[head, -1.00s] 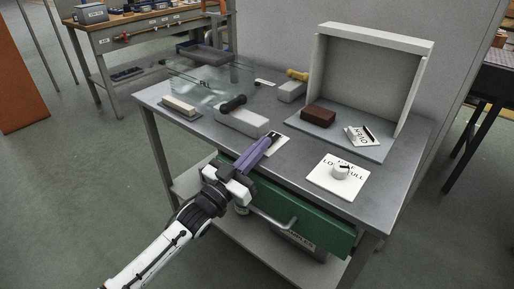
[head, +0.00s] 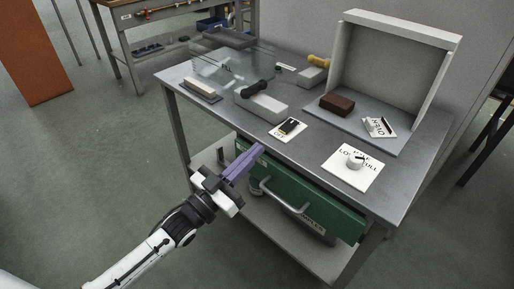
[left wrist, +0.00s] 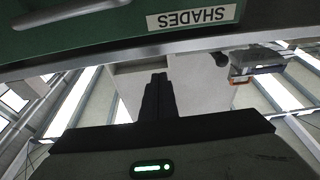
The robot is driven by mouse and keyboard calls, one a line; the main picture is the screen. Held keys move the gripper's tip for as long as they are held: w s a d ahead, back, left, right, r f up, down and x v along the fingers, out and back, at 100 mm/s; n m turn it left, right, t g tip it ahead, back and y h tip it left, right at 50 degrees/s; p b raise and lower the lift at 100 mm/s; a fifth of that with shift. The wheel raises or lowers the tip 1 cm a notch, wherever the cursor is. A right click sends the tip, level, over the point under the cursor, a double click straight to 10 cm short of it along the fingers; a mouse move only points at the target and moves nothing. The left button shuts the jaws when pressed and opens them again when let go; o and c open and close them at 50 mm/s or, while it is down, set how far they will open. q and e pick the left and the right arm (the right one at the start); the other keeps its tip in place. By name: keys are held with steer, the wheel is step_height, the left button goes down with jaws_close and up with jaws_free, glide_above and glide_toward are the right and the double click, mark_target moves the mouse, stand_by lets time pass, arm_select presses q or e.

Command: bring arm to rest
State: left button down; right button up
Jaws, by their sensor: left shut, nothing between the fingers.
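My left gripper (head: 246,160) has purple fingers that are shut with nothing between them. It points up and right, just in front of the left end of the green drawer (head: 310,198) under the grey table (head: 213,116). I cannot tell whether it touches the drawer. In the left wrist view the dark shut fingers (left wrist: 158,98) point up below the drawer front (left wrist: 110,30) and its SHADES label (left wrist: 192,18). My right gripper is not in view.
On the table are a switch card (head: 287,130), a dial card (head: 352,167), a grey block with a black handle (head: 262,106), a clear panel (head: 232,66) and an open box (head: 395,70) with a brown brick (head: 337,102). The floor at left is clear.

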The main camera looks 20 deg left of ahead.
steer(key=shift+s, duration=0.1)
